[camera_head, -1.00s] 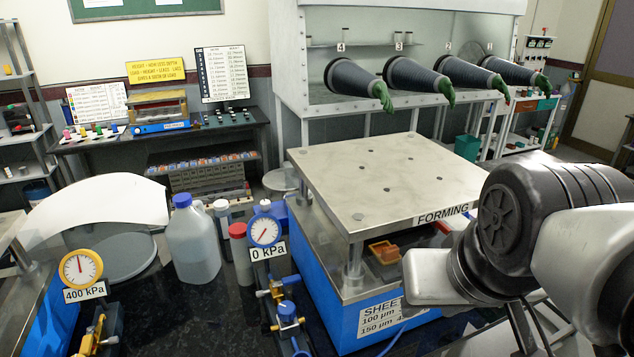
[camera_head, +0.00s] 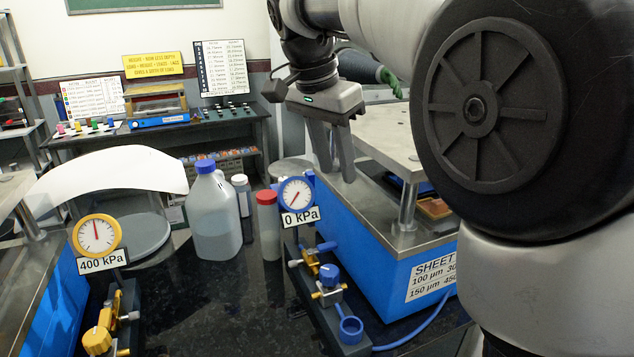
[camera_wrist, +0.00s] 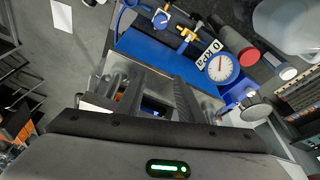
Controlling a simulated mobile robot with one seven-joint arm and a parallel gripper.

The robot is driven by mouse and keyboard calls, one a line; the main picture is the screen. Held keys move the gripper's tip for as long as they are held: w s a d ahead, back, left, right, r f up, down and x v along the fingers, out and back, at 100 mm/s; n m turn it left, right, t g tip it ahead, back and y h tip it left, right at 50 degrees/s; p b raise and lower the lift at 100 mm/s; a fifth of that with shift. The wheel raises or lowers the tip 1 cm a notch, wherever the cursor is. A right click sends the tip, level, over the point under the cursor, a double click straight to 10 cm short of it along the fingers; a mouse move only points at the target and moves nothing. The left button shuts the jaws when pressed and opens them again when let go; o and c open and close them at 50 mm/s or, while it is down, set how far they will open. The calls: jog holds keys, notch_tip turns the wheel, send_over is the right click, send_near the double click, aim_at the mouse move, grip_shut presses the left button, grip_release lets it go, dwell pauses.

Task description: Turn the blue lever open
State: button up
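The blue lever (camera_head: 327,247) sits on a small brass valve (camera_head: 308,262) below the blue-rimmed gauge (camera_head: 296,195) marked 0 kPa. A blue round knob (camera_head: 329,275) is on the same manifold, in front of it. My gripper (camera_head: 335,175) is above and behind the lever, near the left edge of the forming press, with its fingers pointing down. The fingers are apart and empty; the wrist view shows the gap between them (camera_wrist: 148,90). The gauge (camera_wrist: 220,68) also shows there.
A red-capped bottle (camera_head: 268,225) and a blue-capped jug (camera_head: 214,215) stand left of the gauge. The blue press (camera_head: 390,262) with its metal plate is on the right. A yellow 400 kPa gauge (camera_head: 97,236) stands at left. Dark counter lies bare between the manifolds.

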aim_at(326, 244)
jog(key=w+a+f+m+h+b, duration=0.1)
jog(key=w+a+f+m+b, duration=0.3)
jog(key=a+f, duration=0.35)
jog(key=b+x, duration=0.1)
jog(key=x, duration=0.4)
jog(key=b+x, duration=0.2)
jog(key=x, duration=0.4)
jog(key=b+x, duration=0.1)
jog(key=x, duration=0.4)
jog(key=shift+w+d+f, duration=0.15)
jog(key=shift+w+d, duration=0.2)
jog(key=shift+w, duration=0.1)
grip_shut()
